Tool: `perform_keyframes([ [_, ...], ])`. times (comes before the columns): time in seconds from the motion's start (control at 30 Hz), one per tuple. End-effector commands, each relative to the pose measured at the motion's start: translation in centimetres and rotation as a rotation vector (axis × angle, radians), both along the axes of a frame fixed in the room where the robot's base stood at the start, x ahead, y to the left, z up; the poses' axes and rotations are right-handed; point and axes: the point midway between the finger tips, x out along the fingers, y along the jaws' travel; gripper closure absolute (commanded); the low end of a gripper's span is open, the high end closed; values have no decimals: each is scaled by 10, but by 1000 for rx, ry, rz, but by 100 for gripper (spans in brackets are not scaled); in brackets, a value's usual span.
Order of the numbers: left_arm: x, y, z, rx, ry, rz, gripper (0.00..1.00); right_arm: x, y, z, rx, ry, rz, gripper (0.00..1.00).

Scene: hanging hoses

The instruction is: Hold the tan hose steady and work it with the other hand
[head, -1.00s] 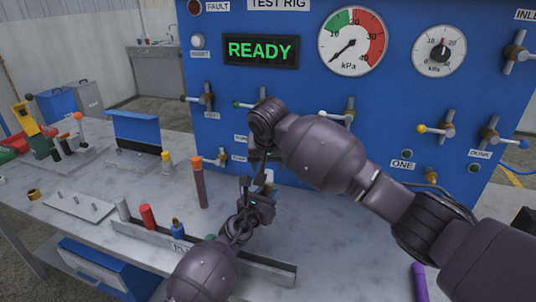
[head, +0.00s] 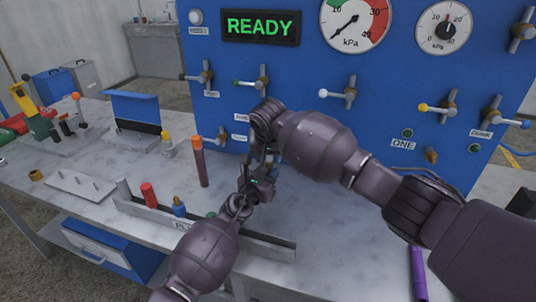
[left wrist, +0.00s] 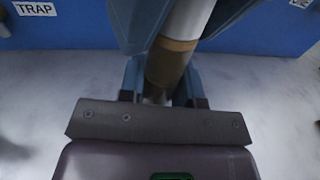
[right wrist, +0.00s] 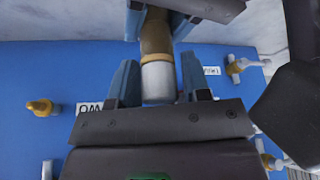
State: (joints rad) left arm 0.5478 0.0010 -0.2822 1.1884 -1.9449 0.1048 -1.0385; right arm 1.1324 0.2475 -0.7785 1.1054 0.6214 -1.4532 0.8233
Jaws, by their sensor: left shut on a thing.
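The tan hose (left wrist: 163,68) shows between the fingers of my left gripper (left wrist: 160,85), which is shut on it. The hose has a darker tan collar and a whitish end piece, which also shows in the right wrist view (right wrist: 158,82). My right gripper (right wrist: 157,88) has its fingers on both sides of that whitish end, with a gap visible on the right side, so it looks open. In the head view my left gripper (head: 258,187) sits just below my right gripper (head: 264,156), close together. The hose is mostly hidden there by the grippers.
The blue test rig panel (head: 300,100) with gauges and valve levers stands close behind the grippers. On the bench (head: 90,215) are an orange-topped brown stick (head: 200,165), a low rail (head: 265,248) with coloured pieces, and a purple rod (head: 417,270) at right.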

Motion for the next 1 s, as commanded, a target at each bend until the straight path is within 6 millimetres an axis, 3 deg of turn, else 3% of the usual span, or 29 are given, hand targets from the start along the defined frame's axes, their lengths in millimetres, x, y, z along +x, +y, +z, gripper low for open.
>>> perform_keyframes([
  [0.03, 0, 0, 0, 0, 0, 0, 93, 0, 0, 0, 0, 0, 0, 64],
  [0.2, 0, 0, 0, 0, 0, 0, 93, 0, 0, 0, 0, 0, 0, 90],
  [0.23, 0, 0, 0, 0, 0, 0, 93, 0, 0, 0, 0, 0, 0, 66],
  [0.4, 0, 0, 0, 0, 0, 0, 93, 0, 0, 0, 0, 0, 0, 40],
  [0.77, 0, 0, 0, 0, 0, 0, 93, -1, 0, 3, 1, -1, 0, 40],
  [1.0, 0, 0, 0, 0, 0, 0, 93, -11, 0, 28, 2, -3, 3, 40],
])
